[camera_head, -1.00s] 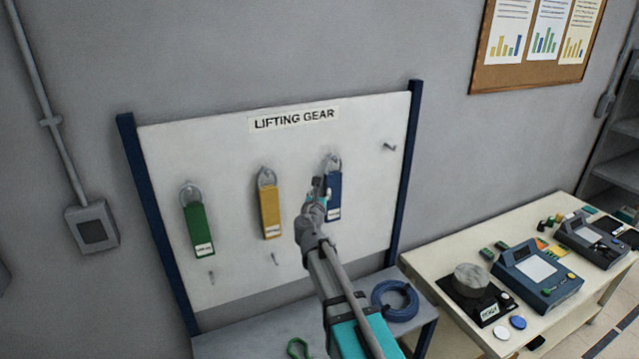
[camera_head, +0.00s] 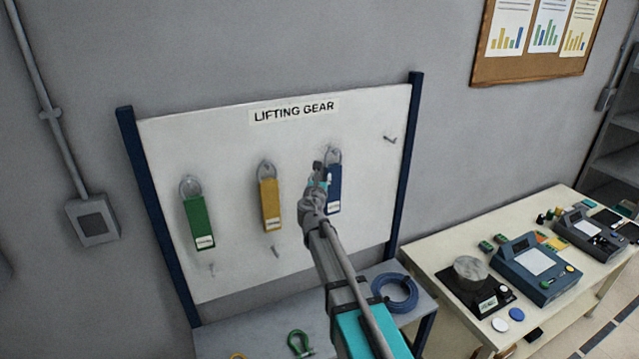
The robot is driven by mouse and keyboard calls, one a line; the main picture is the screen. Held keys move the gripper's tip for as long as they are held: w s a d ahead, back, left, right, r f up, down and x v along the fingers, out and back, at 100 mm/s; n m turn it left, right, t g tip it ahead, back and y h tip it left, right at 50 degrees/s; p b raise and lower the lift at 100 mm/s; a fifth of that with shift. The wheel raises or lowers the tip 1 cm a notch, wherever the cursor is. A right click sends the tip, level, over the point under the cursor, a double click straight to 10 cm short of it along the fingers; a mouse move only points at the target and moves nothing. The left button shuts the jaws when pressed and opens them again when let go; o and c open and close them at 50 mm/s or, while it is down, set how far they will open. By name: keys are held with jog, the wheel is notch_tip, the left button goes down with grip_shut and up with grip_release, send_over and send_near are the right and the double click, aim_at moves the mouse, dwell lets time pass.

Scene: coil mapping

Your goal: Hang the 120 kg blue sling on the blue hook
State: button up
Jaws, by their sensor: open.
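The blue sling (camera_head: 335,195) hangs upright on the right part of the white board, with a grey ring at its top and a white label at its foot. The label is too small to read. My gripper (camera_head: 319,169) is open in front of the sling's upper left side and overlaps it in the picture; I cannot tell whether they touch. The yellow sling (camera_head: 270,205) and the green sling (camera_head: 198,222) hang further left. An empty hook (camera_head: 390,139) is at the board's upper right. No blue colour shows on any hook; the hook behind the blue sling is mostly hidden.
Two more bare hooks show low on the board, at centre (camera_head: 275,251) and left (camera_head: 211,269). Below, a grey bench (camera_head: 250,333) holds a blue coil (camera_head: 395,292) and a green shackle (camera_head: 299,343). A cream table (camera_head: 440,255) with a scale and devices stands at right.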

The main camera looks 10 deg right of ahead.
aim_at(325, 163)
jog(key=x, duration=1)
jog(key=shift+s+a, duration=0.1)
grip_shut()
jog(key=shift+r, duration=0.15)
dwell(0.4)
jog(key=shift+s+r+p, duration=0.35)
jog(key=shift+r+p, duration=0.45)
jog(key=shift+p, duration=0.2)
jog(key=shift+s+d+r+p, duration=0.2)
jog(key=shift+r+p, duration=0.15)
jog(key=shift+s, duration=0.15)
dwell(0.4)
jog(key=shift+s+d, duration=0.15)
jog(key=shift+s, duration=0.15)
